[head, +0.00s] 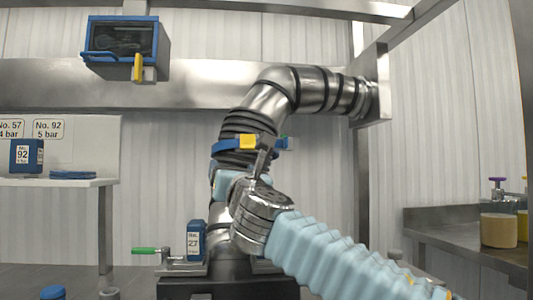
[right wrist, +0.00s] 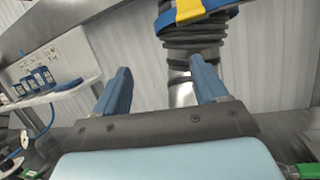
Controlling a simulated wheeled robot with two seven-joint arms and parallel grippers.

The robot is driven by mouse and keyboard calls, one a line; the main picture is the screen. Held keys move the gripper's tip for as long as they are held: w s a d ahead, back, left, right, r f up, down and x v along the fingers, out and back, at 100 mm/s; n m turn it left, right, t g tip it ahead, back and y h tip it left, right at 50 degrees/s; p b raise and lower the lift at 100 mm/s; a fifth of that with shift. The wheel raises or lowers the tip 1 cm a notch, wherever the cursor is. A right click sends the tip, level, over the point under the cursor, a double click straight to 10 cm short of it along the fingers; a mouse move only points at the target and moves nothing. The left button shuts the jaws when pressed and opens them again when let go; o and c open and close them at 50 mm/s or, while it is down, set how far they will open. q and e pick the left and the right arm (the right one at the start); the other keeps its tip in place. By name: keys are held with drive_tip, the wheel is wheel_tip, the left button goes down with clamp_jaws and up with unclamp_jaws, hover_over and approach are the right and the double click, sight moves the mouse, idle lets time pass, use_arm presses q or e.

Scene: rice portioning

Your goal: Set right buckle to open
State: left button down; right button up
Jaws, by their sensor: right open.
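A blue strap (head: 226,146) runs around the black bellows of the metal pipe, with a yellow buckle part (head: 249,142) at its front. A small green piece (head: 290,143) shows at the strap's right end. In the right wrist view the strap (right wrist: 222,8) and yellow part (right wrist: 188,11) are at the top, beyond the fingers. My right gripper (right wrist: 160,86) is open, its two blue fingers apart with nothing between them, just below the strap. I cannot tell the buckle's state. My left gripper is out of view.
The pipe (head: 266,100) bends to a wall flange. A blue-framed box (head: 122,42) with a yellow handle hangs upper left. A shelf (head: 60,182) holds blue containers. A green-handled clamp (head: 146,250) sits beside the pipe base. A steel counter (head: 450,237) stands right.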

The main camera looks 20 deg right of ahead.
sight(249, 149)
drive_tip(key=w+d+r+h+p, duration=0.1)
drive_tip(key=w+d+r+p, duration=0.1)
drive_tip(key=w, duration=0.1)
drive_tip(key=w+d+r+h+p, duration=0.1)
drive_tip(key=w+d+r+p, duration=0.1)
drive_tip(key=w, duration=0.1)
drive_tip(key=w+d+r+h+p, duration=0.2)
drive_tip(key=w+d, duration=0.1)
drive_tip(key=w, duration=0.1)
drive_tip(key=shift+m, duration=0.4)
drive_tip(key=shift+w+d+p, duration=0.1)
drive_tip(key=shift+w+p, duration=0.25)
drive_tip(key=shift+w, duration=0.1)
clamp_jaws()
drive_tip(key=shift+r, duration=0.1)
